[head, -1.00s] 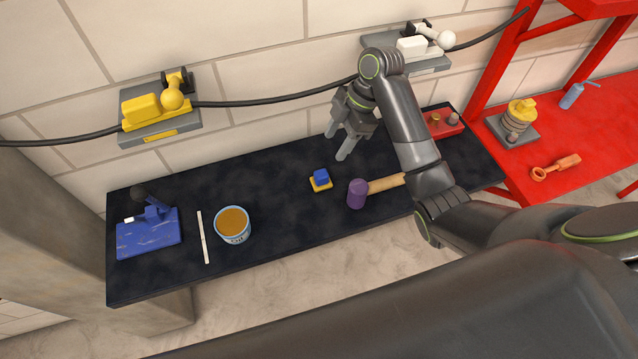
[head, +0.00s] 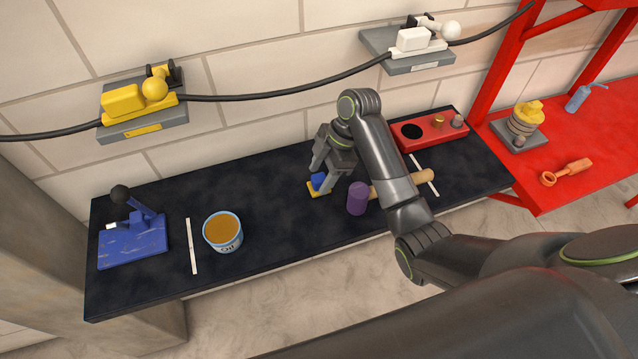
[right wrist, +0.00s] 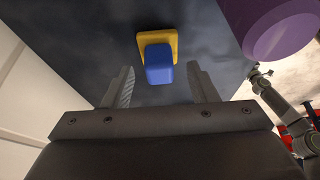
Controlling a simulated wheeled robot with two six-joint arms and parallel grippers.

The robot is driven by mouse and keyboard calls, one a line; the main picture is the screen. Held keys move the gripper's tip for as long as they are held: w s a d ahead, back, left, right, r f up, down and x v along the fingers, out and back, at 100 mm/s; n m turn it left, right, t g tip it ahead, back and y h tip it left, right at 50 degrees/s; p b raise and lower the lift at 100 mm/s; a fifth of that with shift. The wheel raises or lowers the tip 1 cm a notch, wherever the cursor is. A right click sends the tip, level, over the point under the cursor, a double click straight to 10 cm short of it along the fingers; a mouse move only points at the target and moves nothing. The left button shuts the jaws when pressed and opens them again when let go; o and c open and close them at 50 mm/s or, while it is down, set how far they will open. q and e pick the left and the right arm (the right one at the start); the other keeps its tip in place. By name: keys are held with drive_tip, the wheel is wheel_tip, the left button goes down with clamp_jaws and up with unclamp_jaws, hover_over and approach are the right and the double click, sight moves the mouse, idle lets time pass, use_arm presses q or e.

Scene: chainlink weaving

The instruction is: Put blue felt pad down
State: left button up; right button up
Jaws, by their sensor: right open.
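The blue felt pad (head: 318,180) is a small blue block on a yellow square base (head: 313,192), standing on the dark bench top. My right gripper (head: 320,182) is open, with its fingers pointing down around the pad in the head view. In the right wrist view the blue block (right wrist: 159,66) and its yellow base (right wrist: 151,40) show between and just beyond the two open fingers (right wrist: 162,76). The fingers look apart from the block on both sides. My left gripper is not in view.
A purple-headed mallet (head: 357,198) lies just right of the pad. A red holder (head: 430,128) is at the back right. The bench (head: 270,210) is clear left of the pad.

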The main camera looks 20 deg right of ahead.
sight(319, 176)
drive_tip(key=shift+x, duration=0.8)
drive_tip(key=shift+c, duration=0.3)
clamp_jaws()
drive_tip(key=shift+r, duration=0.35)
wheel_tip(319, 176, up, 5)
drive_tip(key=shift+w+r+p, duration=0.1)
drive_tip(key=shift+r+p, duration=0.15)
drive_tip(key=shift+p, duration=0.4)
drive_tip(key=shift+r+p, duration=1)
drive_tip(key=shift+p, duration=0.15)
drive_tip(key=shift+r+p, duration=1)
drive_tip(key=shift+p, duration=0.05)
